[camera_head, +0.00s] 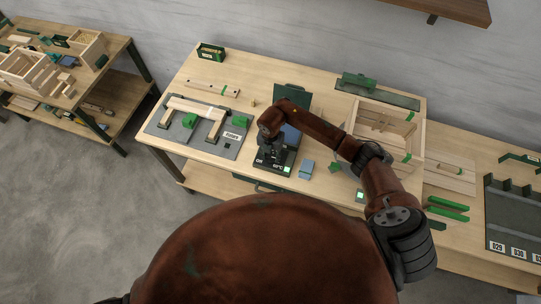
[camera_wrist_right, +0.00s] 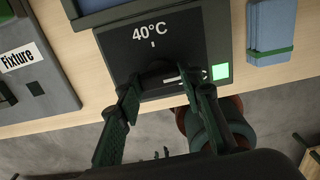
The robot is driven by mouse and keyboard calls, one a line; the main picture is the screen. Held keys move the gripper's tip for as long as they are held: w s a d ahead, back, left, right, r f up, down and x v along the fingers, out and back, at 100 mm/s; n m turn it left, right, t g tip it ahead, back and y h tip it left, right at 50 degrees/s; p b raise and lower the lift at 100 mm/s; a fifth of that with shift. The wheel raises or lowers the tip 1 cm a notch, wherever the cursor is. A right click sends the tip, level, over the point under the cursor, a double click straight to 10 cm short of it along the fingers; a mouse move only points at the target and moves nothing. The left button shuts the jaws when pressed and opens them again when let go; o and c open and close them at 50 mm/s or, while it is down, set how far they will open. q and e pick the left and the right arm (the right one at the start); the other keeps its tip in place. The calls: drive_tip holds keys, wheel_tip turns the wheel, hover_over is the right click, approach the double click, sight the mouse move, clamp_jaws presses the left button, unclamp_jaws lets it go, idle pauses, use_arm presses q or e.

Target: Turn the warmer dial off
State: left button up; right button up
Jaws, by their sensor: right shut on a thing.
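The warmer is a dark box (camera_head: 262,165) near the front edge of the middle bench, with an "Off" mark and a temperature mark on its front panel. In the right wrist view its dark panel (camera_wrist_right: 110,50) shows "40°C" with a tick below it and a lit green square. My right gripper (camera_wrist_right: 165,84) reaches down onto this panel, its two fingers a little apart around the dial. In the head view my right gripper (camera_head: 274,152) covers the dial. My left gripper is out of view.
A grey fixture board (camera_head: 165,133) with wooden parts lies to the left. A wooden crate (camera_head: 415,148) stands to the right, beyond my right arm.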

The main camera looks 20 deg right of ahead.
drive_tip(key=shift+f+n+b, duration=0.15)
drive_tip(key=shift+n+b, duration=0.95)
drive_tip(key=shift+n, duration=0.1)
drive_tip(key=n+b, duration=1.4)
drive_tip(key=n, duration=0.1)
drive_tip(key=shift+f+b, duration=0.1)
drive_tip(key=shift+b, duration=0.25)
drive_tip(key=n+b, duration=0.3)
drive_tip(key=n, duration=0.1)
drive_tip(key=shift+n+b, duration=0.4)
drive_tip(key=n+b, duration=0.3)
drive_tip(key=n, duration=0.1)
drive_tip(key=shift+n+b, duration=0.3)
drive_tip(key=n+b, duration=0.3)
drive_tip(key=n, duration=0.1)
drive_tip(key=shift+n, duration=0.3)
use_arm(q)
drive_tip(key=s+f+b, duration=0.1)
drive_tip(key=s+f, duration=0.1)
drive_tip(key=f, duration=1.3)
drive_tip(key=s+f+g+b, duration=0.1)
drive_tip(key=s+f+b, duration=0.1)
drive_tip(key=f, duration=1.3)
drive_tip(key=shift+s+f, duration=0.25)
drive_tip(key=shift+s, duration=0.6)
use_arm(e)
drive_tip(key=shift+r+n, duration=0.15)
drive_tip(key=shift+n, duration=0.95)
drive_tip(key=shift+r+n, duration=0.1)
drive_tip(key=shift+n, duration=1)
